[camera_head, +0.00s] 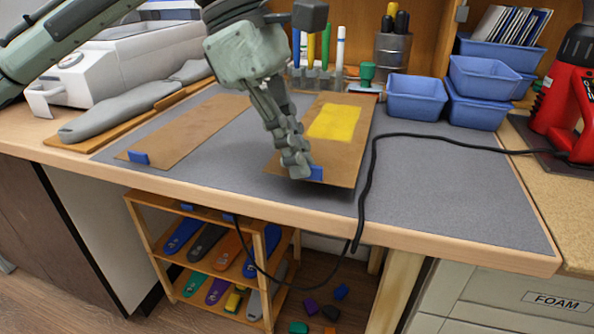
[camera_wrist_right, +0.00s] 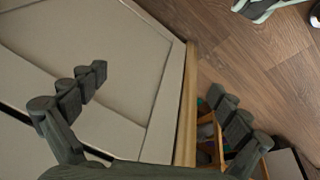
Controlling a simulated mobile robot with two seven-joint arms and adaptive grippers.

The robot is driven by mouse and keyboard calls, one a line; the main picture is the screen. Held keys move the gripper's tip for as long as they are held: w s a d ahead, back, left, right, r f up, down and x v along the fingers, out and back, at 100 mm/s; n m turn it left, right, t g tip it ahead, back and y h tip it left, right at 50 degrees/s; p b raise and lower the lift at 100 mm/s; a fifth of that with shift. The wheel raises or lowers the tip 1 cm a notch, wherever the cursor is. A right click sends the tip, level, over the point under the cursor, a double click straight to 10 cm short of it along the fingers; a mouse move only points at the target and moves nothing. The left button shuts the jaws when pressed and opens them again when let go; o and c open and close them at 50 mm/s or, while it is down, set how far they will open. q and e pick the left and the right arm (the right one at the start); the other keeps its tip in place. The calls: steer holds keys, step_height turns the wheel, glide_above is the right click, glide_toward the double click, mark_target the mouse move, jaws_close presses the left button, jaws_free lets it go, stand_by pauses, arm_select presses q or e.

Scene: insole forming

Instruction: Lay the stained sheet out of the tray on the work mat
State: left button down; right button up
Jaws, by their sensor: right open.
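A brown sheet with a yellow stain (camera_head: 333,121) lies over the grey work mat (camera_head: 432,185), right of centre in the head view. A blue tab (camera_head: 316,173) sits at the middle of its front edge. My left gripper (camera_head: 296,168) points down at that tab, its fingertips overlapping the tab's left part. The fingers look close together, but whether they grip the tab is hidden. A plain brown sheet (camera_head: 185,130) with its own blue tab (camera_head: 138,157) lies on the mat's left. My right gripper (camera_wrist_right: 160,88) is open and empty. No tray holding the stained sheet is clear to me.
A black cable (camera_head: 372,165) crosses the mat right of the stained sheet and hangs over the front edge. Blue bins (camera_head: 417,97), a marker rack (camera_head: 316,77) and a red tool (camera_head: 567,100) stand behind.

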arm_select(q)
step_height(320, 180, down, 3)
steer(key=shift+r, duration=0.1)
arm_select(e)
steer(key=shift+d+r, duration=0.2)
steer(key=shift+r, duration=0.35)
arm_select(q)
steer(key=c, duration=1.7)
jaws_free()
arm_select(e)
steer(key=shift+s+f, duration=0.3)
steer(key=shift+f, duration=0.15)
steer(key=shift+a, duration=0.1)
